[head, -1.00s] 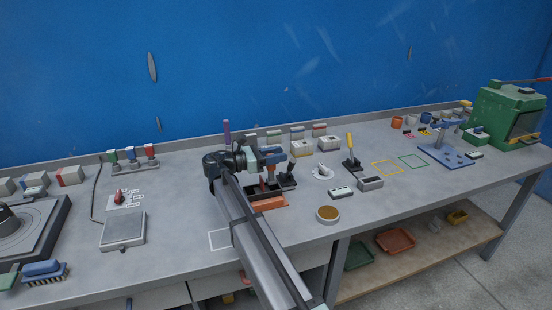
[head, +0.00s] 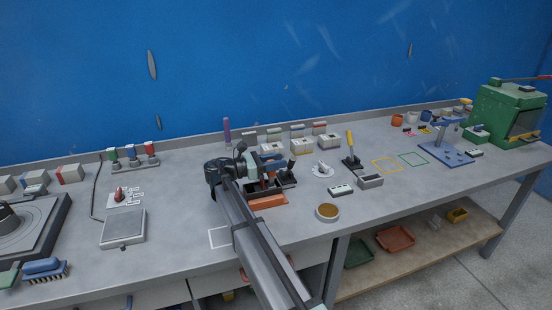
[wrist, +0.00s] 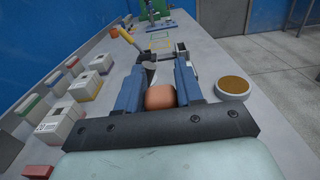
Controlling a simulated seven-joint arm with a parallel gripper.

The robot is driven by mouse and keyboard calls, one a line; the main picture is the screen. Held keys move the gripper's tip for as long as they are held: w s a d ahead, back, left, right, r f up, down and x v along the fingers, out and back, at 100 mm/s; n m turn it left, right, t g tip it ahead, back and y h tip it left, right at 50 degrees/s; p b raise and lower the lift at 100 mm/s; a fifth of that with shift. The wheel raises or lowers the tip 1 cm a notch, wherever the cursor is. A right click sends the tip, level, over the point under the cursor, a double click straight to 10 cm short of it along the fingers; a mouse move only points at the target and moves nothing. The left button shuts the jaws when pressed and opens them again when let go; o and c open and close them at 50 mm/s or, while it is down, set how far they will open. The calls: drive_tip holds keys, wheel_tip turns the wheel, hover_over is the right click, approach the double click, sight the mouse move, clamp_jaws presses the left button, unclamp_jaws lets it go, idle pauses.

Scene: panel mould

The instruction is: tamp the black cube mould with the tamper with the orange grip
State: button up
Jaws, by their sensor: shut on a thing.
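My gripper (head: 266,164) is over the dark tray (head: 282,187) near the middle of the bench. In the wrist view my gripper (wrist: 161,88) is shut on the tamper's rounded orange grip (wrist: 160,97), which sits between the blue fingers. The orange grip (head: 271,175) also shows below the fingers in the head view. The tamper's lower end is hidden, so I cannot tell whether it touches anything. I cannot make out the black cube mould for certain among the dark shapes by the tray.
An orange block (head: 267,202) lies in front of the tray. Labelled boxes (head: 301,147) stand behind. A yellow-handled tool (head: 350,148), grey open box (head: 370,181) and round brown-topped tub (head: 327,212) are to the right.

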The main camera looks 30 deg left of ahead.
drive_tip(key=shift+f, duration=0.15)
idle(0.3)
wheel_tip(320, 180, up, 4)
drive_tip(key=shift+f, duration=0.2)
drive_tip(key=shift+f, duration=0.2)
idle(0.4)
drive_tip(key=shift+f, duration=1.6)
drive_tip(key=shift+r, duration=1.8)
drive_tip(key=shift+f, duration=0.1)
